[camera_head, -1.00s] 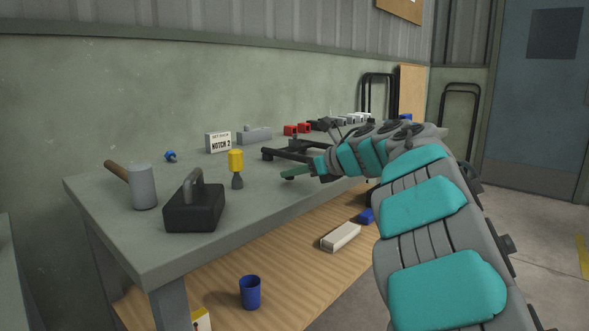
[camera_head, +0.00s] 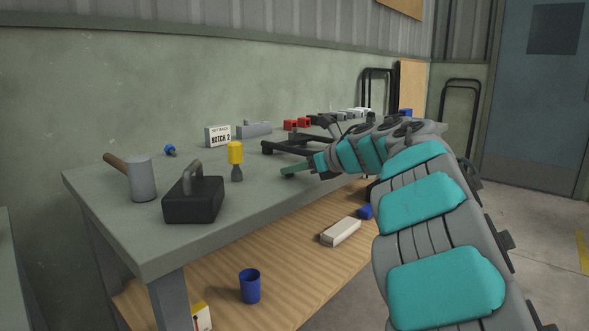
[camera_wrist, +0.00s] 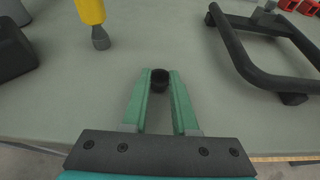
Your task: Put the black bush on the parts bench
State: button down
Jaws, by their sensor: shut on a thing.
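The black bush (camera_wrist: 160,84) is a small dark cylinder held between the fingertips of my gripper (camera_wrist: 160,76) in the wrist view. My gripper is shut on it, over the grey-green bench top near its front edge. In the head view my gripper (camera_head: 284,172) reaches in from the right, low over the parts bench (camera_head: 140,235), to the right of the yellow-handled tool; the bush cannot be made out there. I cannot tell whether the bush touches the bench top.
The yellow-handled tool (camera_head: 236,153) stands left of my gripper. A black frame (camera_head: 290,146) lies to its right and behind. A black weight (camera_head: 193,205) and a mallet (camera_head: 141,180) are farther left. Bare bench top surrounds the fingertips.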

jog(key=shift+f, duration=0.2)
jog(key=c, duration=0.6)
grip_release()
jog(key=shift+d, duration=0.1)
